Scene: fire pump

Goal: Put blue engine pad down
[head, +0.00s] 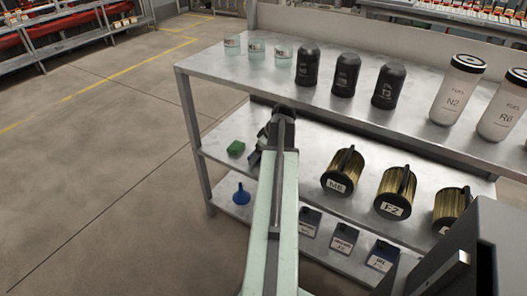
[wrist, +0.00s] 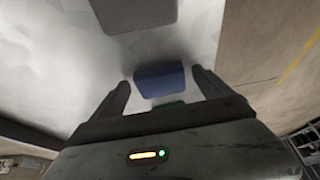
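The blue engine pad (wrist: 160,80) shows in the wrist view as a dark blue block on or just above a pale surface. My gripper (wrist: 161,84) has one finger on each side of it, with a narrow gap visible at both sides, so it looks open around the pad. In the head view my gripper (head: 262,142) reaches over the middle shelf (head: 306,160), mostly hidden by my arm. The blue pad cannot be made out there. A green pad (head: 236,148) lies on that shelf to the left of my gripper.
A dark block (wrist: 133,12) lies beyond the blue pad in the wrist view. Gold filters (head: 342,172) stand on the middle shelf to the right. The top shelf (head: 222,64) overhangs it, holding jars and black canisters (head: 345,75). A blue funnel (head: 241,194) is below.

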